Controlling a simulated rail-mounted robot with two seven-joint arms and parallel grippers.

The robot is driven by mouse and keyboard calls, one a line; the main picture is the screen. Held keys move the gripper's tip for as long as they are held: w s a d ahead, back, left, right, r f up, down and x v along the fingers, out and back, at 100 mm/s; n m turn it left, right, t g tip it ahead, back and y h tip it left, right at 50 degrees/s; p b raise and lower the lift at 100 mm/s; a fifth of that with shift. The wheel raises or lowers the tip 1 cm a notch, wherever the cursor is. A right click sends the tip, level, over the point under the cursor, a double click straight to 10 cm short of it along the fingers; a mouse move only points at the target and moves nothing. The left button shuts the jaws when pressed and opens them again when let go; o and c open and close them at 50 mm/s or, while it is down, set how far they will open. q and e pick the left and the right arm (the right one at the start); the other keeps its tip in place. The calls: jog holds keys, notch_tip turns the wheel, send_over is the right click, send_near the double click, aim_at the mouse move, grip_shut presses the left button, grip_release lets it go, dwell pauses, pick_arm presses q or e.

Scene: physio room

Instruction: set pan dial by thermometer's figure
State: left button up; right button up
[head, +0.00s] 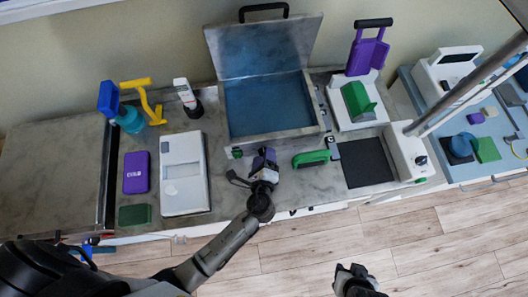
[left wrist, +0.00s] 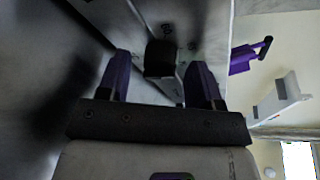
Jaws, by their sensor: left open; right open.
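The open pan (head: 265,132) stands at the back middle of the counter, with blue inside and its lid raised. My left gripper (head: 265,156) is at the pan's front side, its purple fingers apart. In the left wrist view a black dial knob (left wrist: 160,58) lies between the open fingers of the left gripper (left wrist: 158,72), on a grey face with small marks. I cannot tell whether the fingers touch it. A small device with a dark face (head: 333,149) at the pan's right may be the thermometer; no figure is legible. My right gripper (head: 355,280) is empty, over the floor.
A green handled object (head: 311,159) lies right of my left gripper. A white device with a black plate (head: 366,162) is further right. Floor in front is clear.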

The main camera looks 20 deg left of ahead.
pick_arm(q)
jog(key=shift+c, duration=0.3)
jog(key=c, duration=0.8)
jog(key=shift+r+p, duration=0.15)
jog(key=shift+p, duration=0.4)
jog(key=shift+c, duration=0.2)
jog(key=m+g+y+p, duration=0.1)
jog(key=m+p, duration=0.1)
jog(key=p, duration=0.2)
jog(key=m+p, duration=0.3)
jog(key=p, duration=0.1)
jog(key=shift+w+d+r+g+y, duration=0.1)
jog(key=shift+w+r+g+y, duration=0.05)
jog(key=shift+g+y, duration=0.25)
jog(key=shift+m+g+y+p, duration=0.4)
jog(key=shift+m+y+p, duration=0.1)
jog(key=shift+m+p, duration=0.7)
jog(key=shift+f+m+p, duration=0.2)
jog(key=shift+m+p, duration=0.3)
jog(key=shift+m, duration=0.2)
jog(key=shift+f+y, duration=0.1)
jog(key=shift+y, duration=0.2)
